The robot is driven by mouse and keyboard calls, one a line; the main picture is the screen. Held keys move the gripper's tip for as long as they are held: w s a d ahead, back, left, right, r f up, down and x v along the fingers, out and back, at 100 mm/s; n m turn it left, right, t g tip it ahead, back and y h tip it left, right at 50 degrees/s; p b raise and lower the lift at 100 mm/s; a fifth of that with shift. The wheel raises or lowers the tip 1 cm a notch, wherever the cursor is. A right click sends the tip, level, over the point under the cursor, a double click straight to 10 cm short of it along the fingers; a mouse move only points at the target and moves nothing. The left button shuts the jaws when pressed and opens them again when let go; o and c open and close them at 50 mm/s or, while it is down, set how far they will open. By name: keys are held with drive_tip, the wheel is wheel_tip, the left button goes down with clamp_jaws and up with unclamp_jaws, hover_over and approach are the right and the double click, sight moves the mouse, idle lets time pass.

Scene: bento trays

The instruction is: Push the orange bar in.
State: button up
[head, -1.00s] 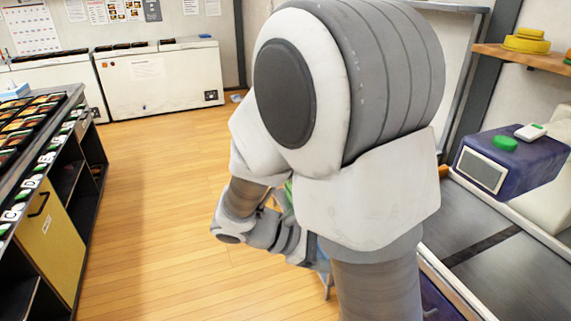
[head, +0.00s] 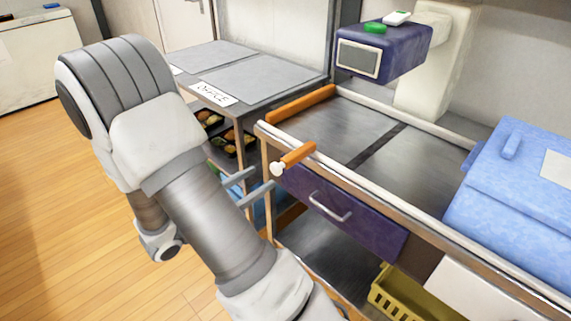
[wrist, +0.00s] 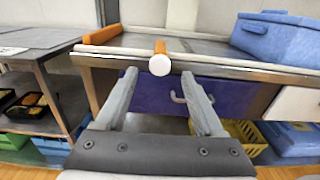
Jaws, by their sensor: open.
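An orange bar (head: 298,155) with a round white end sticks out over the front edge of the metal counter, above a purple drawer. In the wrist view its white end (wrist: 159,66) faces me, with orange (wrist: 160,47) behind it. My gripper (head: 257,181) is open and empty, left of and slightly below the white end in the head view. In the wrist view the fingertips (wrist: 159,74) stand apart on either side of the white end. I see no contact. A second orange bar (head: 302,103) lies along the counter's left end.
The purple drawer (head: 345,213) has a metal handle. A blue box (head: 515,190) sits on the counter's right. A purple machine head (head: 385,48) overhangs the back. A grey table (head: 262,75) stands left, and a yellow basket (head: 395,300) sits below. Open floor lies left.

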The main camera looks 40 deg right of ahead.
sight(286, 159)
drive_tip(key=d, duration=0.6)
drive_tip(key=d+b, duration=0.1)
drive_tip(key=d, duration=0.3)
drive_tip(key=shift+w, duration=0.35)
drive_tip(key=shift+a, duration=0.1)
drive_tip(key=shift+c, duration=0.2)
clamp_jaws()
idle(0.5)
